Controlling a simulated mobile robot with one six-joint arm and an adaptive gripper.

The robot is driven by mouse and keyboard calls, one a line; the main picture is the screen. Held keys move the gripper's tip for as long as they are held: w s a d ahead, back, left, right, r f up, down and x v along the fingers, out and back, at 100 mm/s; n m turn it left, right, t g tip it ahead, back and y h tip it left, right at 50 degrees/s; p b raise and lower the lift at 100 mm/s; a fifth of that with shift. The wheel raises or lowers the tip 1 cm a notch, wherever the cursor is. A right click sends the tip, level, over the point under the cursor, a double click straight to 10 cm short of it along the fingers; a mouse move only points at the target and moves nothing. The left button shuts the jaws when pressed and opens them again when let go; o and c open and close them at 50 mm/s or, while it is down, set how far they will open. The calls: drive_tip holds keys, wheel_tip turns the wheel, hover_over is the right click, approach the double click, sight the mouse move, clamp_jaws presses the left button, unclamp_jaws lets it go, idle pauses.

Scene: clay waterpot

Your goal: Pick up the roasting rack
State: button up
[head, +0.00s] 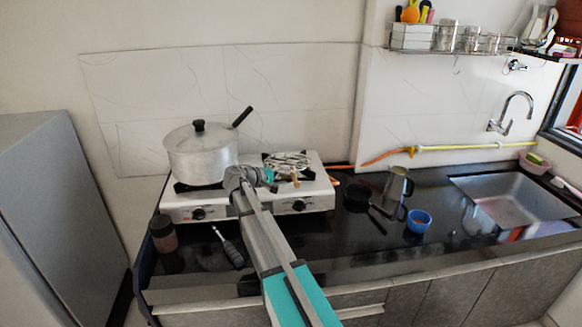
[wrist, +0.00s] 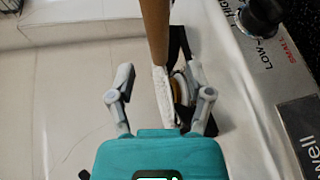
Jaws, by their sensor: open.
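The roasting rack (head: 288,160) appears as a pale round grid on the right burner of the stove, with a short brown wooden handle (head: 295,178) toward the front. In the wrist view the brown handle (wrist: 155,30) comes down from the top edge, joining a pale, narrow part. My gripper (head: 266,177) is at the front left of the rack, over the stove. In the wrist view my gripper (wrist: 160,85) is open, with one finger on each side of the pale part. Neither finger clearly touches it. The rest of the rack is hidden in that view.
A lidded pot (head: 200,158) stands on the left burner of the white stove (head: 245,205), close to my gripper. A black pan (head: 358,196), a metal jug (head: 398,185) and a blue bowl (head: 419,221) stand to the right. A dark jar (head: 163,233) stands at front left.

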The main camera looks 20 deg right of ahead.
sight(293, 176)
drive_tip(key=shift+b+x, duration=0.4)
drive_tip(key=shift+x, duration=1.6)
drive_tip(key=shift+s, duration=0.1)
clamp_jaws()
